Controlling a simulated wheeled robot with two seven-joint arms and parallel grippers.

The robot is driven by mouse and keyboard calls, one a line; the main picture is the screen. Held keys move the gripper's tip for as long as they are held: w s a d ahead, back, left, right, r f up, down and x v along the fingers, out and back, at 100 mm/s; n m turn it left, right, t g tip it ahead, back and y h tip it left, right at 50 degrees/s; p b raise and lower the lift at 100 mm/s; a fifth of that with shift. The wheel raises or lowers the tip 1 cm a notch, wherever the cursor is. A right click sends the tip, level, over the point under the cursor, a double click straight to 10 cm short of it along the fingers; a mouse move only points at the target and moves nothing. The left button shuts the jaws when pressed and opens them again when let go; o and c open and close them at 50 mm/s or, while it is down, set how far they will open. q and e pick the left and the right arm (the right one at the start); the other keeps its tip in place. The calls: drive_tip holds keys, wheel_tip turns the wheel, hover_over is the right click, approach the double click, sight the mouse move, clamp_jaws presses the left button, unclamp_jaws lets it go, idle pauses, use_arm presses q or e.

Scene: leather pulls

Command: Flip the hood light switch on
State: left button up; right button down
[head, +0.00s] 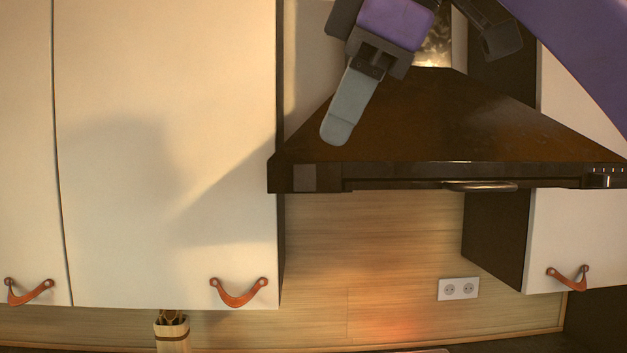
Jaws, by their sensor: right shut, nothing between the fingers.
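The range hood (440,125) is a dark brown sloped canopy with a black front band, right of the middle in the head view. Small light marks, which look like a control panel (606,174), sit at the right end of the band; which one is the light switch I cannot tell. A plain dark grey square (304,178) is at the band's left end. My right gripper (338,130) is shut and empty, pointing down in front of the canopy's upper left slope. Whether it touches the hood I cannot tell. My left gripper is out of view.
White cabinets (165,150) with orange leather pulls (239,293) flank the hood. A metal handle (480,186) juts from the band. A double wall socket (458,289) and a utensil holder (172,335) are below. The space under the hood looks clear.

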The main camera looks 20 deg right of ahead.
sight(312, 172)
drive_tip(key=w+f, duration=0.3)
drive_tip(key=w, duration=0.1)
drive_tip(key=w+f, duration=0.2)
drive_tip(key=shift+w+a+f+p, duration=0.35)
drive_tip(key=shift+w+a, duration=0.05)
drive_tip(key=shift+w+d+f, duration=0.15)
drive_tip(key=shift+w+d, duration=0.05)
drive_tip(key=shift+w, duration=0.15)
drive_tip(key=shift+a, duration=0.1)
